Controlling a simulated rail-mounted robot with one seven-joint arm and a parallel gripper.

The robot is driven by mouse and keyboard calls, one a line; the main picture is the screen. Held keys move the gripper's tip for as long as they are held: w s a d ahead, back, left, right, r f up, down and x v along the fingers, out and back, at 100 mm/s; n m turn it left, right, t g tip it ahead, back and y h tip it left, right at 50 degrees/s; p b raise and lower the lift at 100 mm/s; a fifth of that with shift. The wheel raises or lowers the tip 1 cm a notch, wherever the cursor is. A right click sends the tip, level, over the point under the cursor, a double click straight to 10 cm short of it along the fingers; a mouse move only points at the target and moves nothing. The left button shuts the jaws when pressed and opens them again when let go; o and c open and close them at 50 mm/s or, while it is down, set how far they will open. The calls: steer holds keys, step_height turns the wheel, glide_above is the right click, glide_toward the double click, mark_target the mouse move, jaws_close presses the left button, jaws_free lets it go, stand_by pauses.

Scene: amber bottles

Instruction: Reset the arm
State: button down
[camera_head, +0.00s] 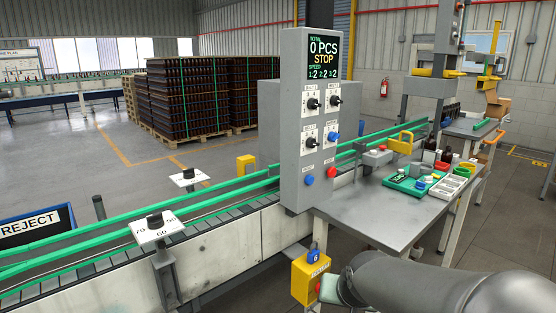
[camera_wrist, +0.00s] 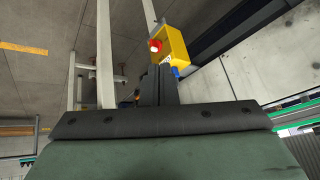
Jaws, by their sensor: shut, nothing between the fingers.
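My arm reaches in from the lower right of the head view, in front of the grey table (camera_head: 405,215). The green-grey end of my gripper (camera_head: 331,289) is beside the yellow box (camera_head: 305,279), at its right side; whether they touch I cannot tell. In the wrist view my gripper (camera_wrist: 158,72) shows its two dark fingers together, with nothing between them. The same yellow box (camera_wrist: 173,46), with a red button (camera_wrist: 155,46) and a blue part, lies just beyond the fingertips.
A grey control panel (camera_head: 310,150) reading STOP stands at the table's left. A conveyor (camera_head: 100,275) with green rails runs past it. A green tray (camera_head: 408,185) and a white tray (camera_head: 447,187) sit on the table, whose front part is clear.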

steer(key=s+f+n+g+p, duration=0.2)
steer(key=s+g, duration=0.4)
steer(key=s, duration=1.2)
steer(key=shift+d+n, duration=0.3)
steer(key=shift+d, duration=0.05)
